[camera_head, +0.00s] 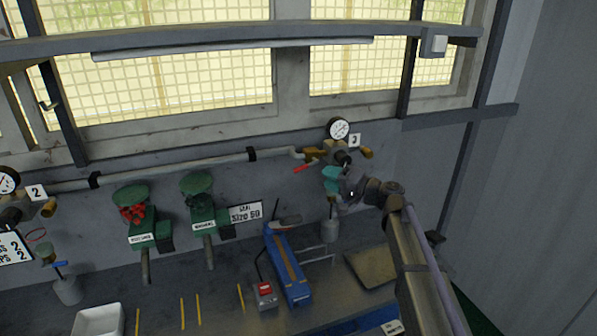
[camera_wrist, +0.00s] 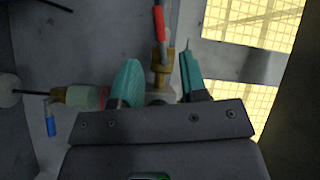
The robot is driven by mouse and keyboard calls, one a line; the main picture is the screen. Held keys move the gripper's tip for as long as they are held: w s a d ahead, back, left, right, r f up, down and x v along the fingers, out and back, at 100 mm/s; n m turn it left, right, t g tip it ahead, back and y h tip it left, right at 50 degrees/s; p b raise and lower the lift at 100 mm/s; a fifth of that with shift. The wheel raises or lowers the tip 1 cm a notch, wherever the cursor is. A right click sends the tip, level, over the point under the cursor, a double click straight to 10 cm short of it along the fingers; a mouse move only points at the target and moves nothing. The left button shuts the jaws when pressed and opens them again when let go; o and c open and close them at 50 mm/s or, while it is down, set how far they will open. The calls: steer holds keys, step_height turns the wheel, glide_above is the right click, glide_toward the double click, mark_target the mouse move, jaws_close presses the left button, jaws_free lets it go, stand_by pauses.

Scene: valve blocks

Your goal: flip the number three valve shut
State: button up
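The number three valve (camera_head: 318,152) is on the wall at the right end of the pipe, beside the "3" plate (camera_head: 354,140) and below a round gauge (camera_head: 339,129). Its red lever (camera_head: 303,167) sticks out to the left, tilted slightly down. My gripper (camera_head: 331,179) is just below the valve, its teal fingers apart. In the wrist view my gripper (camera_wrist: 160,65) is open, with brass and grey valve fittings (camera_wrist: 160,78) showing between or behind the fingers. The red lever (camera_wrist: 158,22) lies beyond the fingertips at the top. I cannot tell if a finger touches anything.
A blue lever (camera_wrist: 50,124) and a pale cylinder are left of the fingers in the wrist view. A blue tool (camera_head: 287,265) and a red-topped box (camera_head: 264,294) are on the bench below. Green-capped units (camera_head: 198,205) and the number two station (camera_head: 36,192) are to the left.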

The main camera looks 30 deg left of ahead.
mark_target(301, 167)
steer(key=a, duration=1)
steer(key=shift+w+a, duration=0.15)
steer(key=shift+w, duration=0.05)
steer(key=shift+c, duration=0.5)
jaws_close()
